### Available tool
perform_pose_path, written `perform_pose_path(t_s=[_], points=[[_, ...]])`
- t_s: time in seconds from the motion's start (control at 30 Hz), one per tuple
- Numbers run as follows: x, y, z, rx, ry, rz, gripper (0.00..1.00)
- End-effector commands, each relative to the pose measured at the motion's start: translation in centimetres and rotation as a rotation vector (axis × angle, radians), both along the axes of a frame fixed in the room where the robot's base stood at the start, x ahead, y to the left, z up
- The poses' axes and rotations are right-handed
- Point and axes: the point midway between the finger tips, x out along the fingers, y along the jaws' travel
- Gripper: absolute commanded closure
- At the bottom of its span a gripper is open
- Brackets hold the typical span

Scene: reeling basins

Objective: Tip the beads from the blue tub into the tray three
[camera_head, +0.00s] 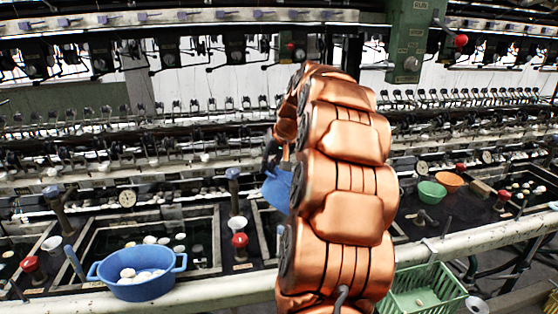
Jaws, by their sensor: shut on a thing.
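My gripper (271,158) is partly hidden behind my copper-coloured arm near the middle of the head view. It is shut on a blue tub (277,189), of which only the left part shows; it looks tilted. The tub is above or in front of the middle basin; I cannot tell its height. No beads can be made out in or below it. Several dark water basins with pale rims run along the machine, at left (84,258), middle and right. No number shows on them, so I cannot tell which is tray three.
A blue two-handled basin (145,290) with white cocoons stands at front left. A green basket (425,287) is at lower right. Green (432,190) and orange (449,180) bowls sit at right. Red-capped posts (240,240) and a pale front rail (225,293) edge the basins.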

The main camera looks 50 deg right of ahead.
Motion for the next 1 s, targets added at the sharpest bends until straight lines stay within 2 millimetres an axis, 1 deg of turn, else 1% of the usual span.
perform_pose_path(t_s=[0.17,0.23,0.5,1.0], points=[[1.0,1.4,-0.4,-0.075,0.052,0.002,1.0],[1.3,1.9,-1.0,-0.109,0.075,0.003,1.0],[2.2,3.1,-2.8,-0.253,0.18,0.004,1.0],[3.6,4.9,-5.7,-0.502,0.353,0.003,1.0]])
